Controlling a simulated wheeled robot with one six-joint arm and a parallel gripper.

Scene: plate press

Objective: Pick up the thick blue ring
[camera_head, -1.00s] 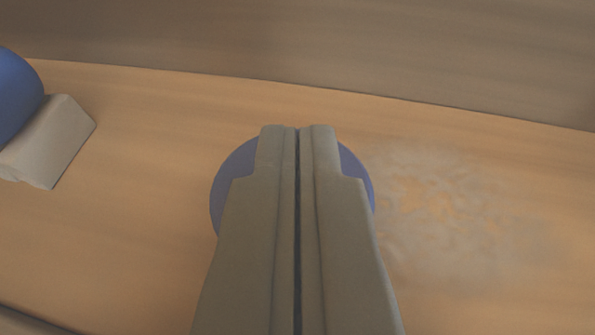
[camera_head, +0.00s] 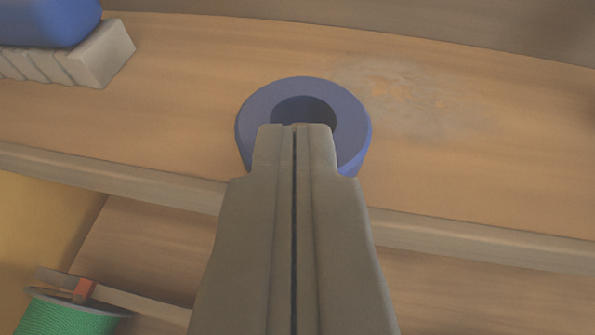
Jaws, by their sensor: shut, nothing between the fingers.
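The thick blue ring (camera_head: 262,107) lies flat on the upper wooden shelf, near its front edge. Its round hole shows at the middle. My gripper (camera_head: 295,126) is shut and empty. Its fingertips show in front of the ring, with their ends over the near part of the hole. The fingers hide the near side of the ring. I cannot tell how far the fingertips are from the ring.
A blue rounded object (camera_head: 48,20) rests on a grey ribbed block (camera_head: 98,55) at the upper left. A whitish worn patch (camera_head: 405,92) marks the shelf (camera_head: 170,110) right of the ring. A green spool-like object (camera_head: 70,316) is at the lower left, below the shelf edge.

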